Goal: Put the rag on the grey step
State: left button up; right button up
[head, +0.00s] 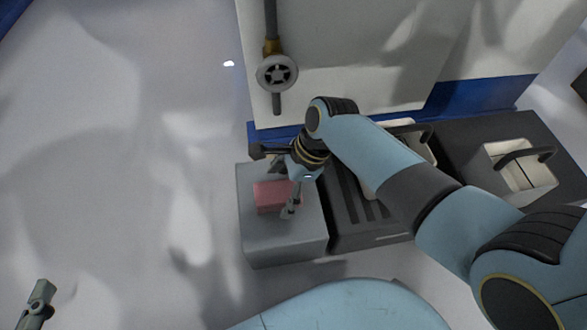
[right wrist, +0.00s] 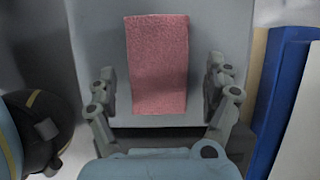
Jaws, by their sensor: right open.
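The pink rag (head: 270,196) lies flat on top of the grey step (head: 262,240), left of the dark unit. In the right wrist view the rag (right wrist: 158,65) is a rough-surfaced rectangle on the grey top (right wrist: 97,45). My right gripper (head: 279,182) is over the step at the rag. Its fingers are open, one on each side of the rag, with visible gaps in the right wrist view (right wrist: 162,82). A small part of my left gripper (head: 38,304) shows at the lower left; its opening is not visible.
A dark unit (head: 345,205) with slots and pale bins (head: 520,172) with dark handles stands right of the step. A pipe with a round valve wheel (head: 277,73) is on the pale wall behind. The floor (head: 110,180) at left is clear.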

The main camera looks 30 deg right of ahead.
aim_at(281, 189)
pick_arm(q)
jog(key=s+f+g+p, duration=0.2)
jog(key=s+f+g, duration=0.2)
jog(key=s+f, duration=0.1)
pick_arm(e)
jog(key=v, duration=0.3)
jog(key=shift+r, duration=0.25)
jog(key=p+v, duration=0.2)
jog(key=v, duration=0.1)
jog(key=shift+d+r, duration=0.1)
jog(key=shift+r, duration=0.15)
pick_arm(q)
notch_tip(281, 189, up, 8)
jog(key=s+a+g+y+p, duration=0.1)
jog(key=g+p, duration=0.2)
jog(key=g, duration=0.4)
jog(key=shift+s+f+n, duration=0.15)
jog(key=shift+f+n, duration=0.1)
jog(key=shift+n, duration=0.15)
pick_arm(e)
jog(key=s+d+r+n+t+h, duration=0.1)
jog(key=s+d+r+n, duration=0.3)
jog(key=s+r+n, duration=0.5)
jog(key=s+d+r+n+t+h, duration=0.1)
jog(key=s+d+r+n+h, duration=0.2)
jog(key=s+r+n, duration=0.6)
jog(key=d+r+n, duration=0.1)
jog(key=d+n, duration=0.1)
jog(key=n, duration=0.2)
jog(key=shift+d+r, duration=0.25)
